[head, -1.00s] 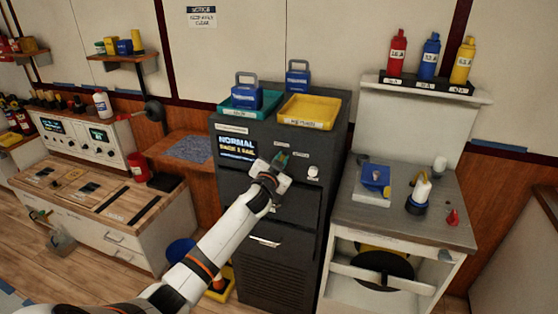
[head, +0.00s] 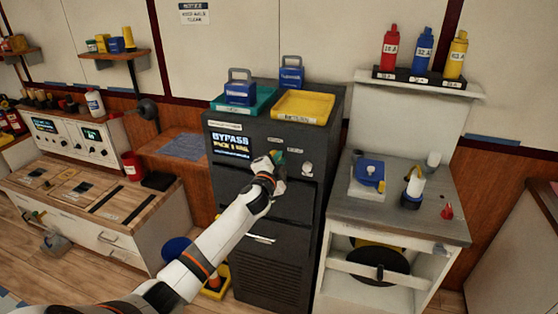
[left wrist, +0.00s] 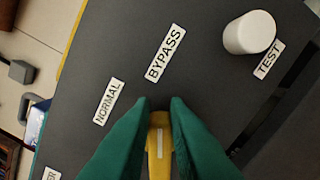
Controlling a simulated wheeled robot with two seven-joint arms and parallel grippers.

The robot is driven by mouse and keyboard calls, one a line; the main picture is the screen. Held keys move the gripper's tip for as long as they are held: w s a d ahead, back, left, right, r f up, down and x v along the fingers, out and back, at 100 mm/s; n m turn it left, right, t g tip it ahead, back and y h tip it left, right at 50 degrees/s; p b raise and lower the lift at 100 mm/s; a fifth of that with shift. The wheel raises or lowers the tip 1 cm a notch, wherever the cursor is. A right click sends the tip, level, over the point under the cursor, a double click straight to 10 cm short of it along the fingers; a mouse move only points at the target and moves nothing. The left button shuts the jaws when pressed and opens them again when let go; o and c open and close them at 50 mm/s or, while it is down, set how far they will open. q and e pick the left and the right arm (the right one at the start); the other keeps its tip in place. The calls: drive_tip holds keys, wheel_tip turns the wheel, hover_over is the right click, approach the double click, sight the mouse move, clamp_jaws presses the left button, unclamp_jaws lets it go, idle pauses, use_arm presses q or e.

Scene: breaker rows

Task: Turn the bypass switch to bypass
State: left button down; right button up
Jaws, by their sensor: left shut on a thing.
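The dark cabinet (head: 262,205) carries a display (head: 231,144) that reads BYPASS on its top line. My left gripper (head: 277,157) is at the cabinet's upper front, right of the display. In the left wrist view its green fingers (left wrist: 158,112) are shut on the yellow bypass switch handle (left wrist: 159,150). The handle's white line points up toward the BYPASS label (left wrist: 165,53). The NORMAL label (left wrist: 108,101) is to the left. The TEST label (left wrist: 269,59) is to the right, next to a white knob (left wrist: 249,33). My right gripper is not in view.
A teal tray (head: 258,108) with a blue case (head: 240,92) and a yellow tray (head: 303,108) sit on the cabinet. A grey workbench (head: 435,222) stands to the right. A wooden console (head: 85,200) stands to the left.

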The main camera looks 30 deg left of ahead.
use_arm(q)
drive_tip(key=shift+s+a+f, duration=0.1)
drive_tip(key=shift+f, duration=0.35)
drive_tip(key=c, duration=1.4)
unclamp_jaws()
drive_tip(key=shift+a, duration=0.1)
drive_tip(key=shift+r, duration=0.2)
drive_tip(key=b+v, duration=0.2)
drive_tip(key=v, duration=1)
